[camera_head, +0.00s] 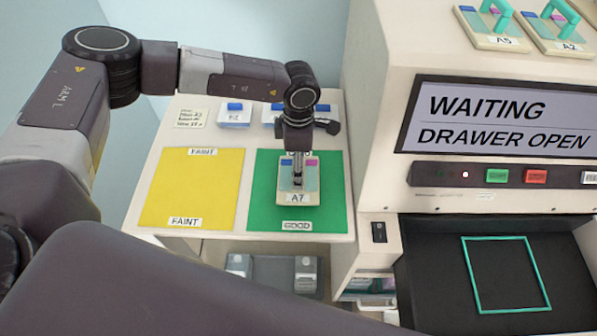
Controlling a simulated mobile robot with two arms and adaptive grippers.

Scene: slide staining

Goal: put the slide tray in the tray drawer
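The slide tray (283,201), labelled A7, lies on the green mat marked GOOD (330,210). It has a cream base with blue, teal and pink patches. My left gripper (298,183) points straight down over the middle of the tray. Its fingers look close together and cover the spot where a handle could be, so I cannot tell whether they grip it. The tray drawer (430,270) is open at the lower right, dark and empty, with a teal square outline (547,290) on its floor. My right gripper is out of view.
The machine's screen (490,118) reads WAITING, DRAWER OPEN. Trays A5 (492,41) and A2 (560,46), with teal handles, sit on its top. The yellow mat marked FAINT (190,190) is empty. Blue-topped items (234,116) stand behind the mats. A shelf below holds grey items.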

